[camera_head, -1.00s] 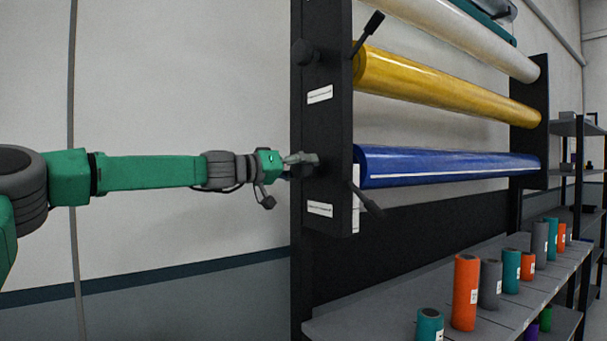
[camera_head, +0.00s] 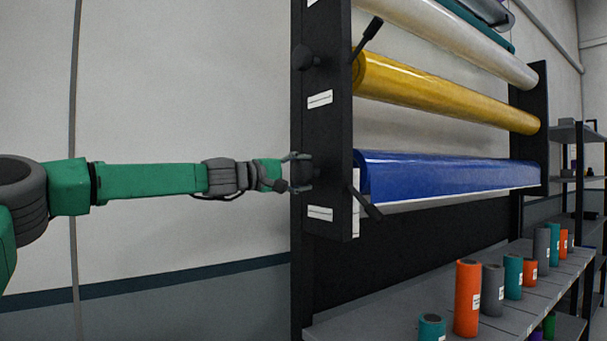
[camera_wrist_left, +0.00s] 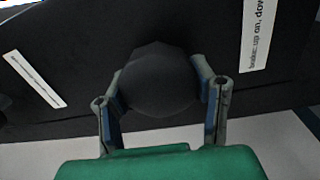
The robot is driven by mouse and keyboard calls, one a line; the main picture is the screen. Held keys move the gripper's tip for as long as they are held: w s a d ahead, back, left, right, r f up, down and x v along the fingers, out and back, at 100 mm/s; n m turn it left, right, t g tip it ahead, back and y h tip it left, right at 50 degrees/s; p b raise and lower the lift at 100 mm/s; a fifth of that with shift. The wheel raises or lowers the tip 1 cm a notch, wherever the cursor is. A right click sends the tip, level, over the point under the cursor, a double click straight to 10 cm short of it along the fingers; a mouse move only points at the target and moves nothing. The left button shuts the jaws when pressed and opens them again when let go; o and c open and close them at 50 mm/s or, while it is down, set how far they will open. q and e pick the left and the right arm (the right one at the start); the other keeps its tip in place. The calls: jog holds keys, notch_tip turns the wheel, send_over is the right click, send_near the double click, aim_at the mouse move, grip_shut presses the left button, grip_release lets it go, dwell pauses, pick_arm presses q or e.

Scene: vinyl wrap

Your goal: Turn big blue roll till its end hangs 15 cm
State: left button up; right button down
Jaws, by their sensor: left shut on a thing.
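The big blue roll (camera_head: 440,175) lies across the rack as its lowest roll. A pale strip (camera_head: 450,197) shows along its lower edge, and a short length of blue hangs over the front. My left gripper (camera_head: 300,172) is at the outer face of the rack's near upright (camera_head: 322,120). It is shut on a dark round knob (camera_wrist_left: 158,82), with one finger on each side in the left wrist view. A black lever (camera_head: 366,203) sticks out below the near end of the blue roll. My right gripper is not in view.
A yellow roll (camera_head: 450,92) and a white roll (camera_head: 460,38) hang above the blue one. Below, a grey shelf (camera_head: 390,325) carries several small orange, grey and teal rolls.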

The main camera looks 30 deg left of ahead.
pick_arm(q)
jog(key=n, duration=0.4)
jog(key=n+p, duration=0.1)
jog(key=shift+f+n, duration=0.25)
jog(key=shift+n, duration=0.15)
jog(key=shift+f+n+y+p, duration=0.15)
jog(key=shift+n+y+p, duration=0.25)
jog(key=shift+n, duration=1.9)
jog(key=o, duration=1)
jog(key=shift+o, duration=0.9)
jog(key=shift+w, duration=0.1)
jog(key=shift+w+a, duration=0.1)
